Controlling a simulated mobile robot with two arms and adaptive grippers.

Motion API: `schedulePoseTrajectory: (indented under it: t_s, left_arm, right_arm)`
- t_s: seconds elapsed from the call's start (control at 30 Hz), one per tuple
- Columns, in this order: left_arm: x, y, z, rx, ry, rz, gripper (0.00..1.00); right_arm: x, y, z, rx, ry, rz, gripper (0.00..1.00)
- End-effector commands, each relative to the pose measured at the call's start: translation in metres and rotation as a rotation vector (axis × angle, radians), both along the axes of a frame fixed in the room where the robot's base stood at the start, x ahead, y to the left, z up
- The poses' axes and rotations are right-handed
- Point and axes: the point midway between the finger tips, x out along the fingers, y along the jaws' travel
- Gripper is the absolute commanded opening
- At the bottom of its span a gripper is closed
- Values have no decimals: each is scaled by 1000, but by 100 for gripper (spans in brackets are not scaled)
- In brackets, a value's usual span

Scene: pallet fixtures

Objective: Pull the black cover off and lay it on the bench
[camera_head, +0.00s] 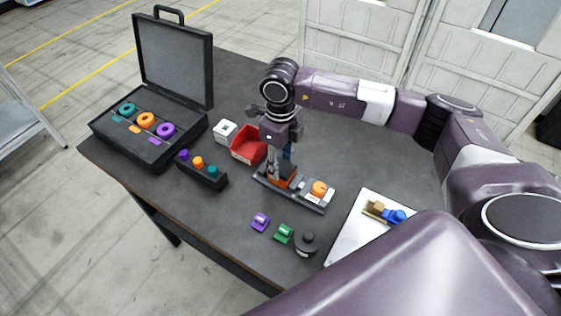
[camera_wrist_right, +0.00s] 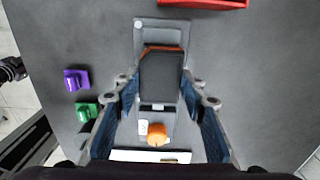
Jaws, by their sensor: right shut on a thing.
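The black cover (camera_wrist_right: 160,75) shows in the wrist view as a dark block between the fingers of my right gripper (camera_wrist_right: 160,82). An orange edge shows just past its far end. In the head view my right gripper (camera_head: 281,172) points down at the grey fixture (camera_head: 315,205) on the bench (camera_head: 235,235) and is shut on the cover. I cannot tell whether the cover is clear of the fixture. An orange round part (camera_head: 319,188) sits at the fixture's other end. My left gripper is not in view.
A purple block (camera_head: 260,222), a green block (camera_head: 284,233) and a black knobbed piece (camera_head: 307,244) stand at the front. A red bin (camera_head: 248,146) and white box (camera_head: 225,131) are behind. An open case (camera_head: 172,70) is left; a white board (camera_head: 345,237) is right.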

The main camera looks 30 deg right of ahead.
Motion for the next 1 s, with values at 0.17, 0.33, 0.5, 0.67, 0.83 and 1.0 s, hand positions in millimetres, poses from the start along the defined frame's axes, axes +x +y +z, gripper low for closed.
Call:
schedulePoseTrajectory:
  t_s: [0.17,0.33,0.5,0.67,0.83,1.0]
  left_arm:
    - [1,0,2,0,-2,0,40]
    - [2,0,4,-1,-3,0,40]
    - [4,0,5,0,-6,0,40]
    - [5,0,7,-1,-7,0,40]
    - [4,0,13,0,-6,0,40]
    - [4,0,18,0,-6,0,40]
  right_arm:
    - [1,0,4,0,-2,0,2]
    - [1,-1,8,0,-4,-1,2]
    - [2,-1,10,-1,-5,-1,1]
    - [1,0,13,0,-4,-1,1]
    - [1,0,22,-1,-3,0,1]
    - [1,0,32,0,-2,0,1]
